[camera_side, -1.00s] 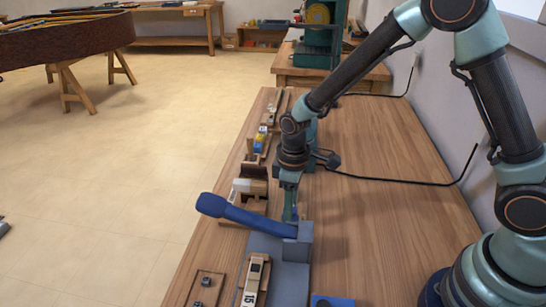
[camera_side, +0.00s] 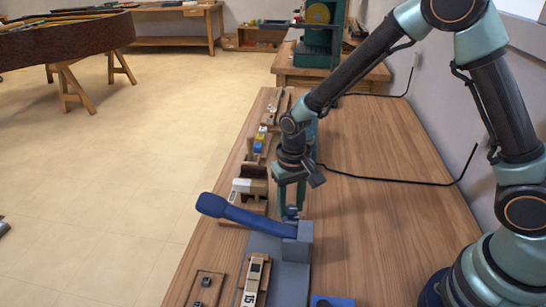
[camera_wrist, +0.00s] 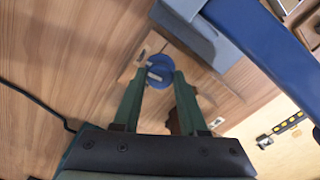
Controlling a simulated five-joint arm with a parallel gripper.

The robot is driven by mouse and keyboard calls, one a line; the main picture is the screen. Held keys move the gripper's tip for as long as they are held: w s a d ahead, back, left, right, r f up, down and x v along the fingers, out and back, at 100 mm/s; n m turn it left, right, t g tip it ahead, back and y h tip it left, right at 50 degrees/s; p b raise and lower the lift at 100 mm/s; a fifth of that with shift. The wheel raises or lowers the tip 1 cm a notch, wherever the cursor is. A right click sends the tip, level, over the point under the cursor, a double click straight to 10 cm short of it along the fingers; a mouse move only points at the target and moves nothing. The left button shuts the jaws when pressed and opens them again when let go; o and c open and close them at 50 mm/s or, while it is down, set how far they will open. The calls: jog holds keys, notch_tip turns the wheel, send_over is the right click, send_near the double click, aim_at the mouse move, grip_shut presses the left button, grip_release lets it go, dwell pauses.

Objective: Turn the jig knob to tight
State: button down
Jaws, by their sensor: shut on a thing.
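The knob (camera_wrist: 160,68) is round and blue with a pale bar across it. In the wrist view it sits between the tips of my gripper (camera_wrist: 156,78), with one green finger at each side. My gripper (camera_side: 291,207) is shut on it and points down. In the side view the knob (camera_side: 291,213) is a small blue shape just behind the grey block (camera_side: 298,242), mostly hidden by the fingers. Any tight or loose marking is too small to read.
A long blue lever (camera_side: 245,215) rises left from the grey block, close to my gripper; it also crosses the wrist view (camera_wrist: 270,45). A numbered key piece (camera_side: 252,282) lies in front. Wooden fixtures (camera_side: 255,180) line the left edge.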

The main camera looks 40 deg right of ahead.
aim_at(291, 209)
jog(key=shift+r+m, duration=0.1)
jog(key=shift+m, duration=0.7)
jog(key=shift+c, duration=2.2)
grip_release()
notch_tip(291, 209, up, 12)
